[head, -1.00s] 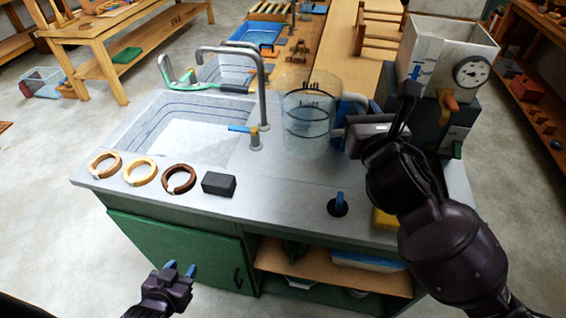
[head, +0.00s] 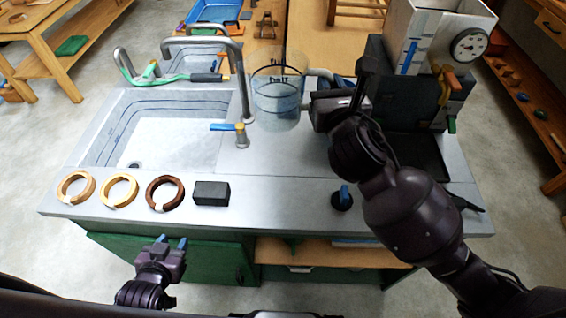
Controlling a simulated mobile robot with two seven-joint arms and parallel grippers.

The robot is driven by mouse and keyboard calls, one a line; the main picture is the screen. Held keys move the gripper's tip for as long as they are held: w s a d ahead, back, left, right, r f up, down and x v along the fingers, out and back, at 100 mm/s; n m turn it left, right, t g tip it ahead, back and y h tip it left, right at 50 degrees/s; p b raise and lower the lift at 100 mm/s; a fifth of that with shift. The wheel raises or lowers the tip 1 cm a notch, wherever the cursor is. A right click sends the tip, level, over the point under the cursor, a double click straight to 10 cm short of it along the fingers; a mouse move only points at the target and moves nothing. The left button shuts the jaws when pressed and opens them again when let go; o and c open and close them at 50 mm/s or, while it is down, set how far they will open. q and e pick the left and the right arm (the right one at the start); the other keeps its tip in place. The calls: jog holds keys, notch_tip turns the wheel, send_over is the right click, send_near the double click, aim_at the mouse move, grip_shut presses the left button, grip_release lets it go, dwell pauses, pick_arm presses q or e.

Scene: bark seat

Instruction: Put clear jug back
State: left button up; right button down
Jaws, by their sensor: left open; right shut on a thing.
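The clear jug (head: 277,98) stands upright at the back of the counter, just right of the tall faucet. It has dark level marks, and its lower part looks bluish, as if holding liquid. My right gripper (head: 322,100) is at the jug's right side, shut on its grey handle. The fingers are partly hidden by my own wrist. I cannot tell whether the jug's base touches the counter. My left gripper (head: 171,243) is open and empty, low in front of the counter's green cabinet.
The sink basin (head: 155,135) lies left of the faucet (head: 238,75). Several rings (head: 119,190) and a dark block (head: 211,193) line the front edge. A blue knob (head: 343,197) sits front right. A white bin with a dial (head: 437,38) stands back right. The mid-counter is clear.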

notch_tip(320, 180, down, 19)
jog(key=b, duration=0.5)
jog(key=shift+s+d+b, duration=0.1)
jog(key=shift+d+b, duration=0.05)
jog(key=shift+b, duration=0.2)
jog(key=shift+f, duration=0.6)
jog(key=shift+f, duration=0.15)
jog(key=c, duration=1.1)
grip_release()
